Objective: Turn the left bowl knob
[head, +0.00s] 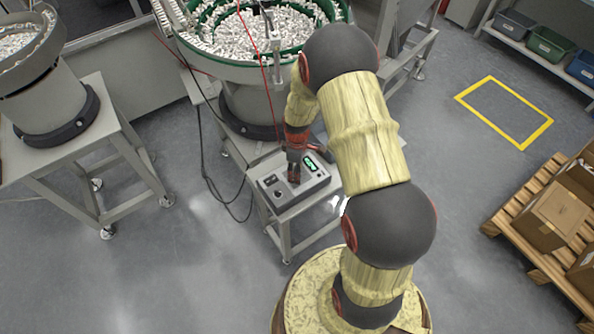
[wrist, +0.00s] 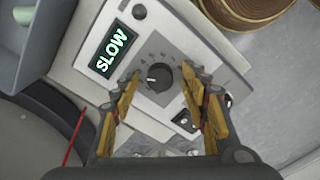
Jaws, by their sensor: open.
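A grey control box (head: 268,187) stands on a small stand below the middle bowl feeder. In the wrist view its panel (wrist: 146,40) has a round dark knob (wrist: 159,77) with a white pointer line and dial marks around it. A lit display (wrist: 112,48) beside the knob reads SLOW in green. My gripper (wrist: 160,74) is open, its yellow-padded fingertips on either side of the knob with gaps visible. Contact cannot be told. In the head view my gripper (head: 294,174) is over the box and hides part of its top.
A black switch (wrist: 185,120) sits on the panel near my right finger. The large green-rimmed bowl (head: 222,62) full of white parts stands behind the box. Another bowl feeder (head: 50,100) is at left. Cartons on a pallet (head: 545,270) are at right. Dark cables hang left of the stand.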

